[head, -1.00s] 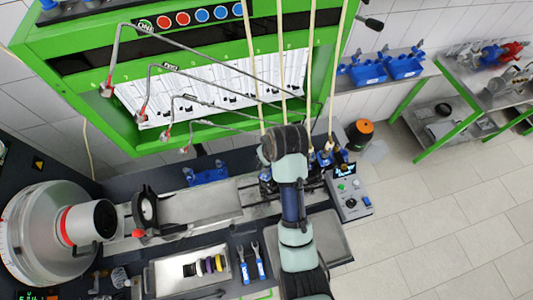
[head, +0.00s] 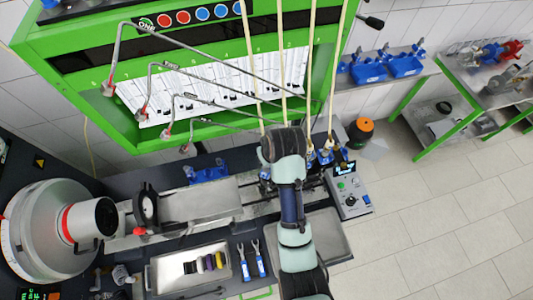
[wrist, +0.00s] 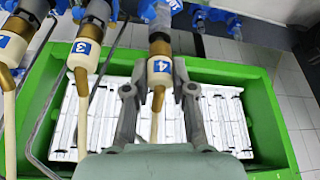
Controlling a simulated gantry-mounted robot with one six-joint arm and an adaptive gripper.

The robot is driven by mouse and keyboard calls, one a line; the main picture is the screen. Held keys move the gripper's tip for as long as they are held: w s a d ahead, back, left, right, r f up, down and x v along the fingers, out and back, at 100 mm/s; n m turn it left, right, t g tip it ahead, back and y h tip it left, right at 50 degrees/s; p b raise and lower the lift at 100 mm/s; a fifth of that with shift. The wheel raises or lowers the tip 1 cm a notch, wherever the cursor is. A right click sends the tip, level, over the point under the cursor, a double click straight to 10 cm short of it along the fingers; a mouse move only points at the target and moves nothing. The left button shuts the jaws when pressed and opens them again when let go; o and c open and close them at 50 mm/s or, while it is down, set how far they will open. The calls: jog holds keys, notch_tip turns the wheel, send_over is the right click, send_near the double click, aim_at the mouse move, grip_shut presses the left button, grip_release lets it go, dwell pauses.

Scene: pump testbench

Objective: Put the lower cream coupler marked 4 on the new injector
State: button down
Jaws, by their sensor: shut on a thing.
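In the wrist view the cream coupler marked 4 (wrist: 160,68) has a blue label and a cream hose running from its end. It sits in line with the brass-coloured body of an injector (wrist: 160,42), but I cannot tell whether it is fully seated. My gripper (wrist: 158,90) is shut on the coupler, one finger on each side. In the head view my arm hides the gripper and this coupler.
Coupler 3 (wrist: 84,55) and another coupler (wrist: 12,48) hang on their injectors to the left in the wrist view. The green cabinet (head: 75,105) carries thin metal pipes close by. A metal tray (head: 165,278) holds several coloured rings.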

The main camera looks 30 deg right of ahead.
jog(key=shift+f, duration=0.55)
dwell(0.8)
jog(key=c, duration=1.2)
grip_release()
jog(key=shift+c, duration=0.2)
